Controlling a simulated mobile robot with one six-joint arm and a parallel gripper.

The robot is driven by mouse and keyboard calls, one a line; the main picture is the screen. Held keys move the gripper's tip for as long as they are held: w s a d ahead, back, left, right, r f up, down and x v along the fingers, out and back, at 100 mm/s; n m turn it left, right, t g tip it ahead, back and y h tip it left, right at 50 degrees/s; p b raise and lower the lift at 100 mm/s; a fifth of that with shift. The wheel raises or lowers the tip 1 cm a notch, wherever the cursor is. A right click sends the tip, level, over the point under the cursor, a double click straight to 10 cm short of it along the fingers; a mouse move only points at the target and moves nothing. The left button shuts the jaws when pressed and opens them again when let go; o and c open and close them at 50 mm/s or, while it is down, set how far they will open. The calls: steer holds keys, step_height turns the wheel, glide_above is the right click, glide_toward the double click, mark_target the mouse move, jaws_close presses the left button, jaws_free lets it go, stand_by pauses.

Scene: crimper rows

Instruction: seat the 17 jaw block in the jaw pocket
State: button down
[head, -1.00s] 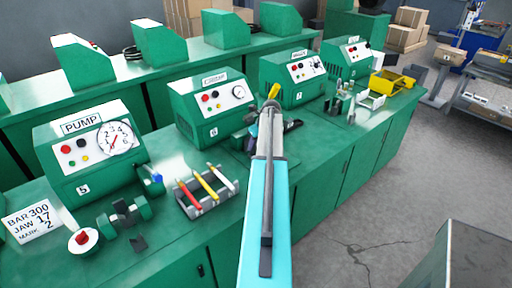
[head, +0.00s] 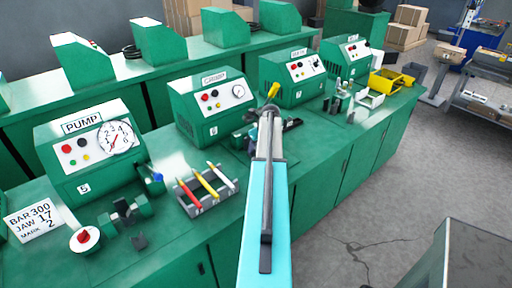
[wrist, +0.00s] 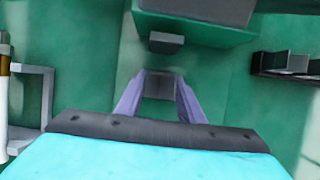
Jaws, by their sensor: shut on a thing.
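In the wrist view my gripper (wrist: 159,78) points down over the green bench. Its two purple fingers are shut on a small grey block (wrist: 160,88), taken as the jaw block; no number is readable on it. Just beyond the fingers a grey piece (wrist: 166,41) juts from a green body (wrist: 190,30); I cannot tell whether this is the jaw pocket. The held block appears apart from it. In the head view my arm hides the block and most of the gripper, in front of the green crimp machine (head: 212,107).
A dark rack with grey blocks (wrist: 297,63) is at the right in the wrist view. A grey holder with coloured pens (head: 206,190) stands left of my arm. A yellow lever (head: 273,91) rises beyond my arm.

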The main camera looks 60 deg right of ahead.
steer(key=shift+s+a+f, duration=0.2)
steer(key=shift+f, duration=0.4)
steer(key=c, duration=1.2)
jaws_free()
steer(key=shift+f, duration=0.1)
steer(key=shift+a, duration=0.1)
steer(key=shift+w+r, duration=0.15)
steer(key=shift+r, duration=0.4)
steer(key=d+b+v, duration=0.1)
steer(key=b+v, duration=0.1)
steer(key=v, duration=1)
steer(key=shift+a+r+b, duration=0.25)
steer(key=shift+r+b, duration=0.05)
